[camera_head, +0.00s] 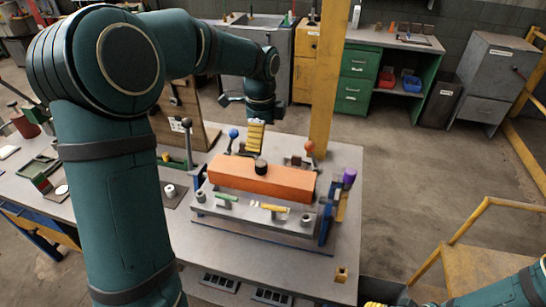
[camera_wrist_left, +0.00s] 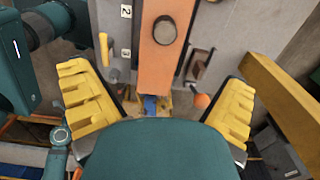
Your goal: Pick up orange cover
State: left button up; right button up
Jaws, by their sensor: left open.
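The orange cover (camera_head: 240,176) is a long orange block with a black knob (camera_head: 261,166) on top. It lies on a grey metal fixture (camera_head: 262,229) on the table. In the left wrist view the cover (camera_wrist_left: 158,65) runs up the middle, with its dark knob (camera_wrist_left: 165,30) near the top edge. My left gripper (camera_head: 255,138) is above and behind the cover.
A blue-knobbed lever (camera_head: 233,134) and an orange-knobbed lever (camera_head: 309,147) stand behind the cover. A purple-topped part (camera_head: 349,176) is at the fixture's right. A yellow post (camera_head: 326,80) rises behind the table. The table's front right is mostly clear.

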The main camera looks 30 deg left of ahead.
aim_at(261, 172)
pick_arm(q)
jog(key=shift+w, duration=0.25)
notch_tip(261, 172, down, 8)
jog(key=shift+s+a+r+b, duration=0.1)
jog(key=shift+b, duration=0.2)
jog(key=shift+a+f, duration=0.2)
jog(key=shift+f, duration=1.2)
jog(key=shift+a+f, duration=0.15)
jog(key=shift+f, duration=1.25)
jog(key=c, duration=1.2)
